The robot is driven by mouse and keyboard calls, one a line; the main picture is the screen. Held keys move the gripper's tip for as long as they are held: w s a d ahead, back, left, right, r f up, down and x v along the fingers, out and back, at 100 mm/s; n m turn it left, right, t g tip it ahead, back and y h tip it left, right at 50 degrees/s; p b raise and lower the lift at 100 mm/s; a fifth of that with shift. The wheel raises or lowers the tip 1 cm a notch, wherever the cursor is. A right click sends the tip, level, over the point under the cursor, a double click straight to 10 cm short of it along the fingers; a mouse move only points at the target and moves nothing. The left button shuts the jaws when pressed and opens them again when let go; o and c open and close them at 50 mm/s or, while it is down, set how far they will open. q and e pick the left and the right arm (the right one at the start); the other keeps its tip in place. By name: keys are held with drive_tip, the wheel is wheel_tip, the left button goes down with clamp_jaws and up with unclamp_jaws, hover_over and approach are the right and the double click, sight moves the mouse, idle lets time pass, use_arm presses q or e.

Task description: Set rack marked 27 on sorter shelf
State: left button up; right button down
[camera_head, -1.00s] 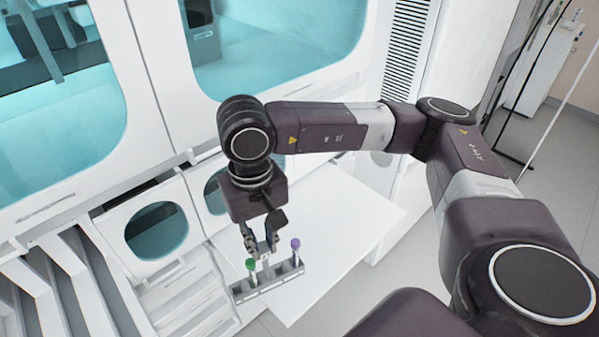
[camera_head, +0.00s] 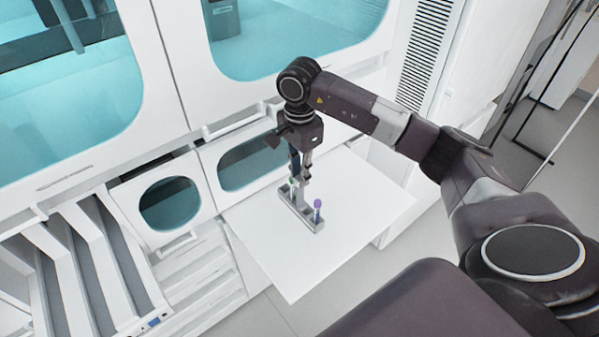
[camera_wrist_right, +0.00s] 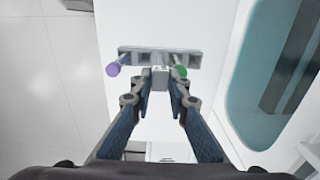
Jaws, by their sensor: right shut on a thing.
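A grey tube rack (camera_head: 309,221) with a purple-capped tube (camera_head: 317,206) and a green-capped tube (camera_head: 291,182) is in my right gripper (camera_head: 299,183). In the right wrist view, my right gripper (camera_wrist_right: 161,84) is shut on the white block at the rack's middle, and the rack (camera_wrist_right: 160,54) spans crosswise beyond the fingertips. The mark on the block is too small to read surely. The white shelf (camera_head: 350,225) lies beneath the rack; I cannot tell whether they touch. My left gripper is not in view.
White cabinets with a round window (camera_head: 170,203) and large teal windows (camera_head: 295,35) stand behind and left. White slotted racks (camera_head: 85,265) are at the lower left. The shelf is bare around the rack, with open floor (camera_head: 345,300) in front.

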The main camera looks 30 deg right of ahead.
drive_tip(key=shift+f, duration=0.45)
drive_tip(key=shift+f+b, duration=1.35)
drive_tip(key=shift+f, duration=0.65)
drive_tip(key=shift+a, duration=0.1)
drive_tip(key=shift+f+b, duration=0.85)
drive_tip(key=shift+b, duration=0.25)
drive_tip(key=c, duration=1.8)
unclamp_jaws()
drive_tip(key=shift+o, duration=0.2)
wheel_tip(320, 180, up, 12)
drive_tip(key=shift+r, duration=0.1)
